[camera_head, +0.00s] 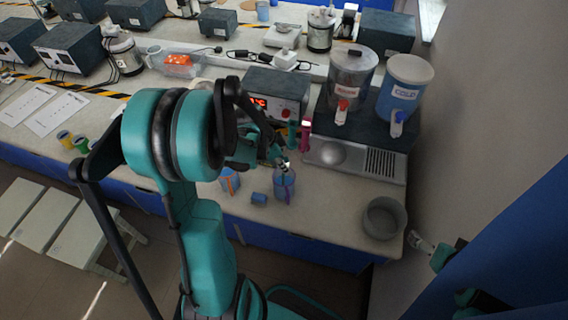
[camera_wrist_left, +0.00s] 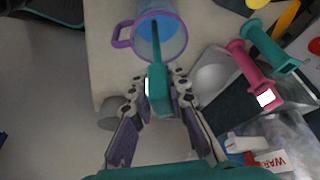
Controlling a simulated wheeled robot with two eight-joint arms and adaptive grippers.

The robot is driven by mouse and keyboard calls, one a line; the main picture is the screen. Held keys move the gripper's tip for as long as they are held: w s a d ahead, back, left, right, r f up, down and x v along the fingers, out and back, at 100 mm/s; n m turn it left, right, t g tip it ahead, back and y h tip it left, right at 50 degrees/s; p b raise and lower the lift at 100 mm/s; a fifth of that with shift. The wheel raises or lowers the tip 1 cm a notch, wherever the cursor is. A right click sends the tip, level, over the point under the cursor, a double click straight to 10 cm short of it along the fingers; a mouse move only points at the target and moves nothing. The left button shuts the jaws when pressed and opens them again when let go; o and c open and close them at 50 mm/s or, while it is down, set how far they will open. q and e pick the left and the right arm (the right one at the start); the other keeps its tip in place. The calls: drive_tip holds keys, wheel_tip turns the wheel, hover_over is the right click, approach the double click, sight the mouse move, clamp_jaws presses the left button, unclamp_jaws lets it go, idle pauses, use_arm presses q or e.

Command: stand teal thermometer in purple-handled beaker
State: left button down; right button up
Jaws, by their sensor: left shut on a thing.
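The purple-handled beaker (camera_head: 285,188) is clear with blue in it and stands near the bench's front edge. It also shows at the top of the left wrist view (camera_wrist_left: 178,42), its purple handle to the left. My left gripper (camera_head: 281,161) is just above it, shut on the teal thermometer (camera_wrist_left: 158,92) by its thick teal end. The dark stem points away from the gripper and overlaps the beaker's mouth; I cannot tell how deep it reaches. A teal part of my right arm, perhaps its gripper (camera_head: 436,250), shows at the right; its fingers are unclear.
An orange-marked beaker (camera_head: 229,181) and a small blue cup (camera_head: 259,198) are left of the beaker. A grey bowl (camera_head: 383,218) is at the right front.

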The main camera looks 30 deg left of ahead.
use_arm(q)
drive_tip(key=c, duration=1.4)
unclamp_jaws()
drive_tip(key=shift+r, duration=0.1)
drive_tip(key=v, duration=1.1)
drive_tip(key=shift+r, duration=0.35)
drive_tip(key=shift+s+a, duration=0.1)
drive_tip(key=shift+a, duration=0.05)
drive_tip(key=s+d+f+n+t+y+b, duration=0.1)
drive_tip(key=s+d+f+n+t+b, duration=0.1)
drive_tip(key=d, duration=0.5)
drive_tip(key=s+d+f+n+t+y+b, duration=0.2)
drive_tip(key=s+d+f+n+b, duration=0.2)
drive_tip(key=s+d+n+b, duration=0.2)
drive_tip(key=shift+d+n+b, duration=0.35)
drive_tip(key=shift+n+b, duration=0.15)
drive_tip(key=shift+n, duration=0.1)
